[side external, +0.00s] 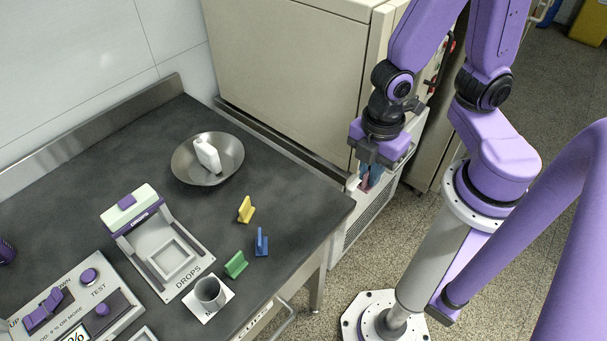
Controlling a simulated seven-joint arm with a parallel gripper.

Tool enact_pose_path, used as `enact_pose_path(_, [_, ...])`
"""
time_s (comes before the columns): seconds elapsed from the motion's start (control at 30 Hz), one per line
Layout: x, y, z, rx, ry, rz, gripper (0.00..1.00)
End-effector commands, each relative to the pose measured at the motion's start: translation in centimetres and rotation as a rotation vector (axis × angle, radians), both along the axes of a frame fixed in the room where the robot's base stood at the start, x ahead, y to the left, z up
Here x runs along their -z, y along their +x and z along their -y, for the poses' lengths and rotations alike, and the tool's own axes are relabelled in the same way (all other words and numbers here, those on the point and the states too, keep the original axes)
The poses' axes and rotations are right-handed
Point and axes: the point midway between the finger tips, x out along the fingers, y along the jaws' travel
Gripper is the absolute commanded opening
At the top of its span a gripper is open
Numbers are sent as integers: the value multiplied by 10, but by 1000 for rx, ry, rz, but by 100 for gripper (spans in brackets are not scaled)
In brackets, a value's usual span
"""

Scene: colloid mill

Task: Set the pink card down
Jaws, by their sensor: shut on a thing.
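My gripper (365,180) hangs at the right of the table (300,193), pointing down, and in the picture it lies just past the table's right corner. It is shut on a small pink card (365,181), of which only a little shows between the fingers. Its exact tilt and height cannot be told. Three similar small upright pieces stand on the table: yellow (246,209), blue (261,242) and green (236,264).
A metal bowl (179,168) holding a white bottle (207,154) stands at the back. A purple-and-white device marked DROPS (153,235), a grey cup (210,292) and a control panel (111,272) fill the front left. Dark tabletop is free right of the bowl. A large beige cabinet (290,65) stands behind.

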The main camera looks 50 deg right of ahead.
Motion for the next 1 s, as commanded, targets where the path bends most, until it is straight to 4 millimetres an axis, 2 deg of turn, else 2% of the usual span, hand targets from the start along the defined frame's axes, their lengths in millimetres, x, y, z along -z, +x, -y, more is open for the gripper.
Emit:
enact_pose_path(0.4, [-2,68,0,-19,0,0,0])
enact_pose_path(0.67, [-2,92,4,-32,0,-1,0])
enact_pose_path(0.87, [8,114,-1,-31,-2,-2,0])
enact_pose_path(1.0, [20,138,-8,-31,-2,-2,0])
